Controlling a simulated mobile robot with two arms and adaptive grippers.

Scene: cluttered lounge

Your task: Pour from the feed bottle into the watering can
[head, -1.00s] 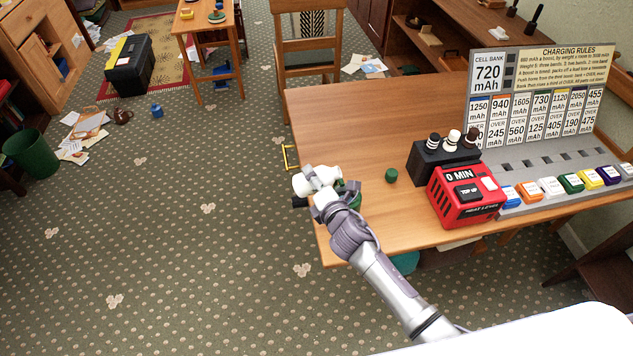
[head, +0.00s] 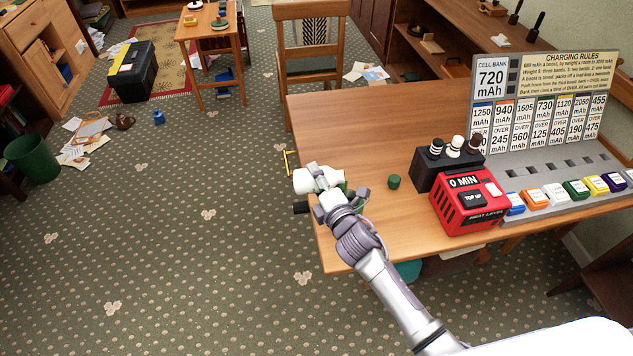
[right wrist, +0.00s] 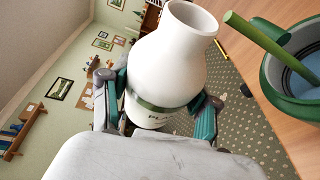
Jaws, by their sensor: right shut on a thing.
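The feed bottle (right wrist: 172,60) is white with a dark green band and an open mouth. My right gripper (head: 330,192) is shut around its banded middle. The can is mostly hidden behind my gripper in the head view. No stream of liquid shows. My left gripper is out of view.
A red box (head: 468,205) and a black holder (head: 432,168) stand to the right, before a grey charging board (head: 560,165). A chair (head: 310,60) stands behind.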

